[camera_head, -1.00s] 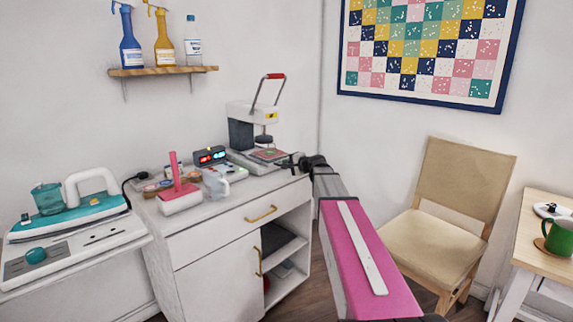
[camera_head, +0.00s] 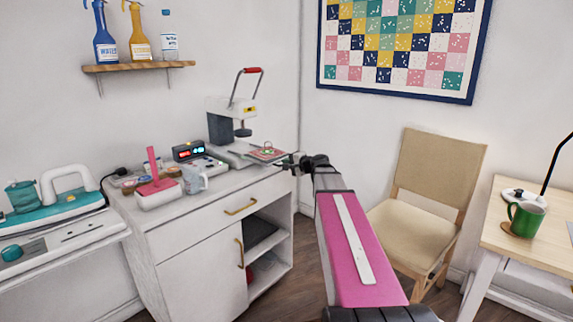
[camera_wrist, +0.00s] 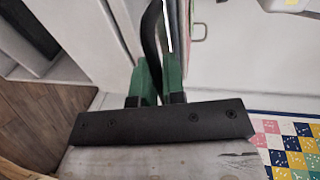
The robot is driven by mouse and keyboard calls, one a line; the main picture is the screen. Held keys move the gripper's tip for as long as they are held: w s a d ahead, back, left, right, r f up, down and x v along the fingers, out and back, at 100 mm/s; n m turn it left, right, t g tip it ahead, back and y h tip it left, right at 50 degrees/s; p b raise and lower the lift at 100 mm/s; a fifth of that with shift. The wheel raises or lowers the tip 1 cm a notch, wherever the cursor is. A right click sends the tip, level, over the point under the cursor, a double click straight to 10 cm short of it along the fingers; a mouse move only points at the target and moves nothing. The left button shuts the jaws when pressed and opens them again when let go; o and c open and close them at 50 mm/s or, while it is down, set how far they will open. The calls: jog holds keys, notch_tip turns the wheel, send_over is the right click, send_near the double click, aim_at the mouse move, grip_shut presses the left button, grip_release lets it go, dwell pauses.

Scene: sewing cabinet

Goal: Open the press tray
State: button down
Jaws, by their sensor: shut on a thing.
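The white heat press (camera_head: 232,120) stands at the back right of the cabinet top, with its red-gripped lever (camera_head: 253,71) raised. Its press tray (camera_head: 240,154) extends to the right, out from under the press head. A patterned pinkish piece (camera_head: 268,152) lies on the tray. My gripper (camera_head: 291,161) is at the tray's right front end, beyond the cabinet's corner. In the wrist view my gripper's green fingers (camera_wrist: 160,82) are close together, with a curved black bar (camera_wrist: 152,35) at them, apparently the tray handle. The contact itself is small and partly hidden.
A clock with lit digits (camera_head: 188,151), a clear jug (camera_head: 194,180) and a pink-handled roller (camera_head: 155,185) stand left of the press. A beige chair (camera_head: 436,165) and a table with a green mug (camera_head: 525,218) are to the right. Floor shows between cabinet and chair.

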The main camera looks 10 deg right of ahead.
jog(key=c, duration=1.2)
grip_release()
jog(key=v, duration=1)
jog(key=shift+s+d, duration=0.2)
jog(key=shift+s, duration=0.1)
jog(key=s+a+f+n+g+h, duration=0.3)
jog(key=s+f, duration=0.4)
jog(key=f, duration=0.3)
jog(key=s+a+f+n+g+h, duration=0.3)
jog(key=s+a+f+n+g, duration=0.1)
jog(key=f, duration=0.6)
jog(key=s+a+f+n+g+h, duration=0.3)
jog(key=s+a+f+g, duration=0.2)
jog(key=s+f, duration=0.4)
jog(key=shift+s+f+n+g, duration=0.15)
jog(key=shift+f+n, duration=0.05)
jog(key=shift+f, duration=0.35)
jog(key=shift+s+f+n+g, duration=0.15)
jog(key=shift+f+n, duration=0.05)
jog(key=shift+f, duration=0.35)
